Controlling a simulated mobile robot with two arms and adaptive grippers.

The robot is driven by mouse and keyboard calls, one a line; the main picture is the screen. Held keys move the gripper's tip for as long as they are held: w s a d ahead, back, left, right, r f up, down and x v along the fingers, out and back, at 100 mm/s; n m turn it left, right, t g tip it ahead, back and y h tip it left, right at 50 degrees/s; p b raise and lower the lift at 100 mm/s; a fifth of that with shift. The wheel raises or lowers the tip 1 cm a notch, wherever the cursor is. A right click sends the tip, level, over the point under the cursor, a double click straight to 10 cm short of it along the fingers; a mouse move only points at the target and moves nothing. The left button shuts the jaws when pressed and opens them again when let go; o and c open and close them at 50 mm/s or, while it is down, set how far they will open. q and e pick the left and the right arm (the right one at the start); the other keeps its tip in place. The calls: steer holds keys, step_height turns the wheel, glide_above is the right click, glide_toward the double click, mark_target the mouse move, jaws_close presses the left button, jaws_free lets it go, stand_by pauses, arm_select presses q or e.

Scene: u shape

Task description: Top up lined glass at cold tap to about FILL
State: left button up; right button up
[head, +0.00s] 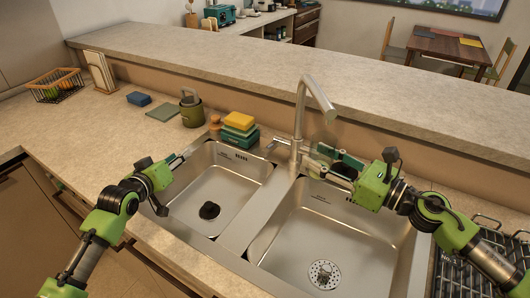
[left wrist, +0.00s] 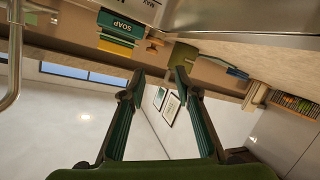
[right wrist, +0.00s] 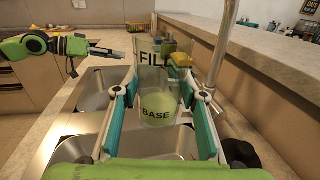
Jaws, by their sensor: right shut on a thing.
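The clear lined glass (right wrist: 151,84) carries the words FILL near its top and BASE low down. Pale yellow-green liquid (right wrist: 158,106) fills its lower part, around and above BASE and well below FILL. My right gripper (right wrist: 161,100) is shut on the glass, which stands upright between its fingers. In the head view my right gripper (head: 327,160) is beside the tap (head: 301,115), near and below its spout end. The glass is faint there. No stream of water shows. My left gripper (head: 180,158) is open and empty over the left basin's far left edge; its spread fingers show in the left wrist view (left wrist: 160,75).
Two steel basins, left (head: 228,183) and right (head: 345,235), lie below. A yellow sponge (head: 239,121) sits on a teal soap box (head: 236,137) behind the left basin, near a green canister (head: 191,110). A raised ledge (head: 300,72) runs behind. A black rack (head: 470,262) stands at right.

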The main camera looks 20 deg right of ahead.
mark_target(263, 153)
arm_select(q)
steer(key=s+d+r+m+g+h, duration=0.1)
steer(key=s+d+m+g+h, duration=0.15)
steer(key=s+d, duration=0.45)
steer(key=s+d+r+m+g+h, duration=0.15)
steer(key=d+m, duration=0.25)
steer(key=d, duration=0.7)
steer(key=shift+y, duration=0.3)
steer(key=shift+s+f+x, duration=0.1)
steer(key=shift+x, duration=1.8)
steer(key=shift+s+f+x, duration=0.1)
steer(key=shift+f+x, duration=0.05)
steer(key=shift+x, duration=1.75)
steer(key=shift+s+f+x, duration=0.1)
steer(key=shift+s+x, duration=0.05)
steer(key=shift+x, duration=1.75)
steer(key=shift+d, duration=0.1)
jaws_close()
